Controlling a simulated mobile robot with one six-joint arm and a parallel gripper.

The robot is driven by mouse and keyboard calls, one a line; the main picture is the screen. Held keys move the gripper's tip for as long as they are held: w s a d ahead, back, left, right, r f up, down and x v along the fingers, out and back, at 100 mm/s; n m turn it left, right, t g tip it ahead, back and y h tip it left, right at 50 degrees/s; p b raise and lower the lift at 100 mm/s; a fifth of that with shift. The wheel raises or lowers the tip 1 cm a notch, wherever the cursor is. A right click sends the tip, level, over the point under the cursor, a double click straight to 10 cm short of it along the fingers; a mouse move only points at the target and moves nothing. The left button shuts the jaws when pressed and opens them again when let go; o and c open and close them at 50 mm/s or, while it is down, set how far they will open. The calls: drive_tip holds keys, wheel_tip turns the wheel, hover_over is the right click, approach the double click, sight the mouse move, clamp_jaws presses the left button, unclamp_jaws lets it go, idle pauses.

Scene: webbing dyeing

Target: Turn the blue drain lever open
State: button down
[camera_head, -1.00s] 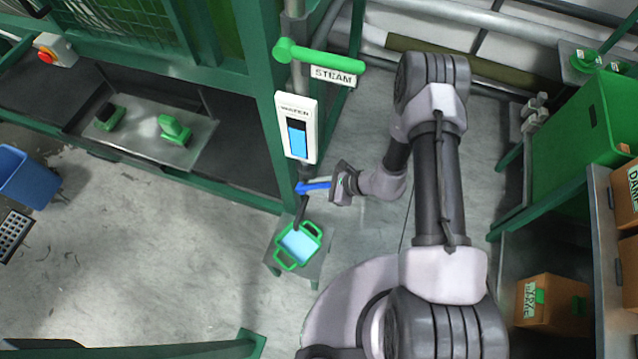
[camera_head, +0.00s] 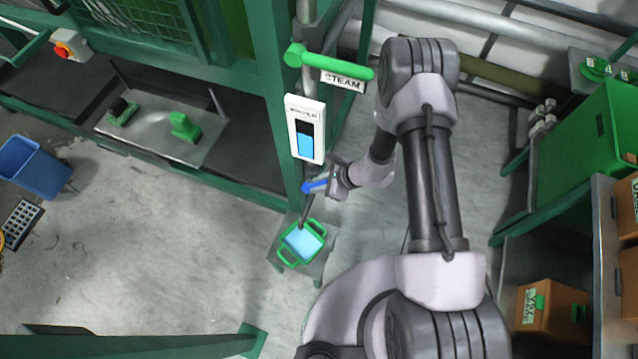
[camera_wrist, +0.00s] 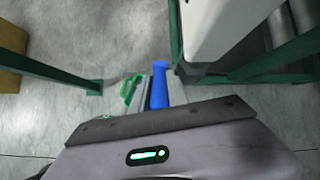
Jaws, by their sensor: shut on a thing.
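The blue drain lever (camera_head: 316,186) sticks out to the right from the pipe below the white water gauge (camera_head: 306,130). My gripper (camera_head: 328,184) is at the lever's right part and is shut on it.
The green steam handle (camera_head: 330,62) with its sign is above the gauge. A green machine post (camera_head: 285,110) stands just left of the lever. Green tanks and shelves with boxes (camera_head: 552,310) are at the right.

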drive_tip(key=c, duration=1.3)
unclamp_jaws()
drive_tip(key=p+v, duration=0.3)
drive_tip(key=v, duration=1.4)
drive_tip(key=shift+r+p, duration=0.2)
drive_tip(key=shift+p, duration=0.15)
